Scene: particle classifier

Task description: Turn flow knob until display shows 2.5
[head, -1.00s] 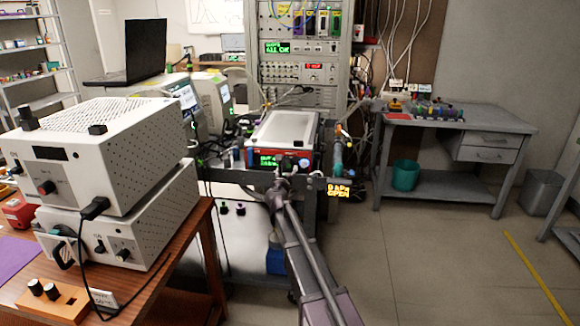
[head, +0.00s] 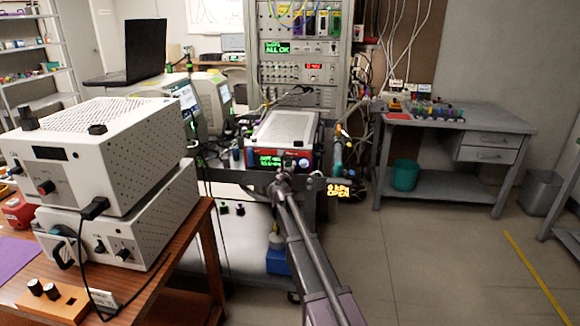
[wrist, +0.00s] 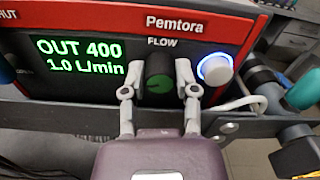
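The pump front (wrist: 70,95) fills the top of the wrist view, with a red band labelled Pemtora. Its green display (wrist: 80,57) reads OUT 400 and 1.0 L/min. The dark flow knob (wrist: 158,82), with a green mark, sits under the word FLOW. My gripper (wrist: 160,72) has one finger close on each side of the knob and looks shut on it. A white-blue lit round button (wrist: 215,69) is just right of the right finger. In the head view the pump (head: 284,128) stands on a dark cart, with my gripper (head: 284,172) at its front.
A dark rail (wrist: 60,125) runs below the pump front. A teal-capped fitting (wrist: 300,90) and a white tube (wrist: 245,103) are at the right. White instruments (head: 115,190) stand on the wooden bench at left. Floor at right is clear.

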